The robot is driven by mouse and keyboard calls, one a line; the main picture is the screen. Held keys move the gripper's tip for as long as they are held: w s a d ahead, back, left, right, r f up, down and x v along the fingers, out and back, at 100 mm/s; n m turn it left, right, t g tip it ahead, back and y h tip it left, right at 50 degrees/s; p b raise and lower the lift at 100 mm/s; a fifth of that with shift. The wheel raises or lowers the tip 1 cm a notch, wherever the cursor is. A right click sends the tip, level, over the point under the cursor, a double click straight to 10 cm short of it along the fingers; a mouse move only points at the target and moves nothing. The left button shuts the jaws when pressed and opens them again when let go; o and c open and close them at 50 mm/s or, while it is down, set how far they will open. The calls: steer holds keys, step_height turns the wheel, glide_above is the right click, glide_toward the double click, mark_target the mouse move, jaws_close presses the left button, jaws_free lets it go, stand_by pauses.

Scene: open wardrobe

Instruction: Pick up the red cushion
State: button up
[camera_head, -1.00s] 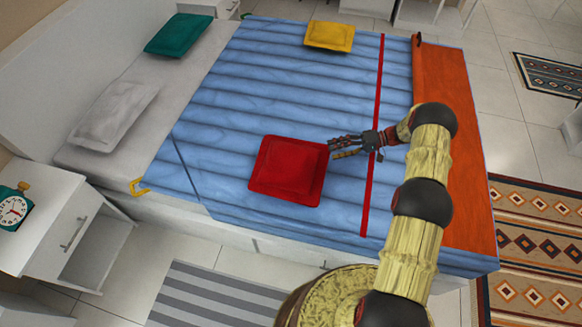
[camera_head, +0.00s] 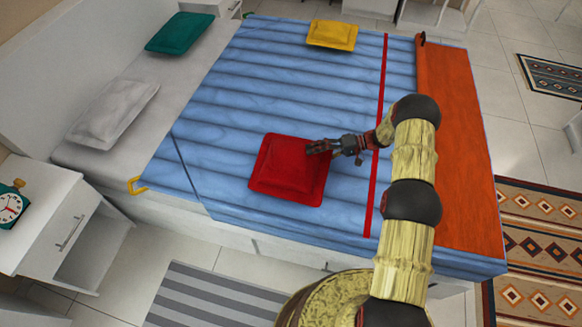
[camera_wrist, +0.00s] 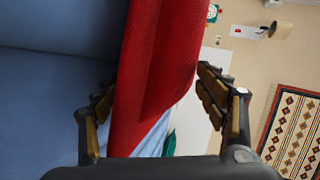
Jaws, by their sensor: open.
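The red cushion (camera_head: 290,170) lies flat on the blue bed cover, near the middle of the bed's front side. My gripper (camera_head: 318,147) is at the cushion's right edge, its fingertips overlapping that edge in the head view. In the wrist view the red cushion (camera_wrist: 155,75) stands between the two open fingers of my gripper (camera_wrist: 152,95).
A yellow cushion (camera_head: 332,35) lies at the bed's far side. A green cushion (camera_head: 180,32) and a grey cushion (camera_head: 115,112) lie at the headboard end. A white nightstand (camera_head: 70,235) with a green clock (camera_head: 10,205) stands at left. The blue cover (camera_head: 240,110) around the red cushion is clear.

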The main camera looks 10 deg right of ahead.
steer(key=shift+c, duration=0.8)
steer(key=c, duration=0.9)
steer(key=shift+r, duration=0.15)
